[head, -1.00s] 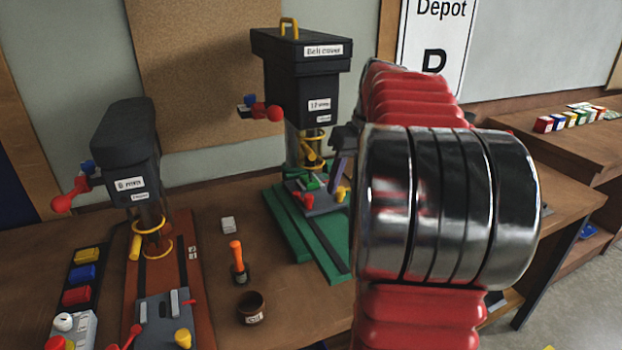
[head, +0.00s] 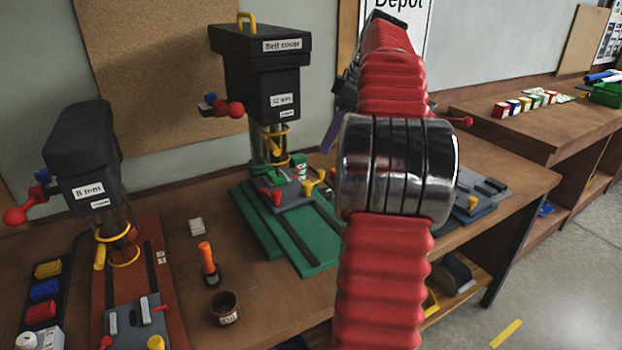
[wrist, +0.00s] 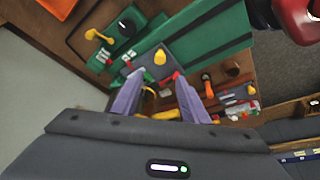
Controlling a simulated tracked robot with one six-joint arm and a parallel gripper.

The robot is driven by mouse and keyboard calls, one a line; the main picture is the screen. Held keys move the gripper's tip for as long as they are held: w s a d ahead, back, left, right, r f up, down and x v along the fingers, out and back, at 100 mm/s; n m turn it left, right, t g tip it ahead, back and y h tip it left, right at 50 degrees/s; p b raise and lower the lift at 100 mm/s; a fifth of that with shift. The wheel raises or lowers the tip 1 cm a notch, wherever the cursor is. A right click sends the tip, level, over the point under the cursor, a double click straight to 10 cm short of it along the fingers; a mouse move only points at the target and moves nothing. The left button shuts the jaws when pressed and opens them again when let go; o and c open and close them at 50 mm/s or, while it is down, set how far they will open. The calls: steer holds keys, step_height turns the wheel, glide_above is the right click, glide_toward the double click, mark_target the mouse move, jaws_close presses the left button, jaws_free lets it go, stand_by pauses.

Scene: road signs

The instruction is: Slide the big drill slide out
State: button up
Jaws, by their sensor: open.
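The big drill (head: 265,85) is a tall black machine labelled "12 mm" and "Belt cover" in the head view. It stands on a green base (head: 312,255) with dark slots. A grey slide plate (head: 300,198) with red and yellow knobs sits on that base. A grey plate with a yellow knob also shows in the wrist view (wrist: 145,72), just beyond my fingers. My gripper (wrist: 157,80) has two purple fingers spread apart with nothing clearly held between them. In the head view my red arm hides most of the gripper, and contact with the slide cannot be told.
A smaller drill (head: 82,150) on an orange-brown base (head: 160,275) stands at the left. An orange-handled tool (head: 207,258) and a brown cup (head: 225,308) stand between the drills. A side bench (head: 540,130) with coloured blocks is at the right. Open floor lies at lower right.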

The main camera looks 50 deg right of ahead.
mark_target(308, 182)
steer(key=x, duration=1.3)
steer(key=shift+w+f, duration=0.15)
steer(key=shift+f, duration=0.25)
steer(key=shift+c, duration=0.6)
jaws_close()
steer(key=shift+d, duration=0.1)
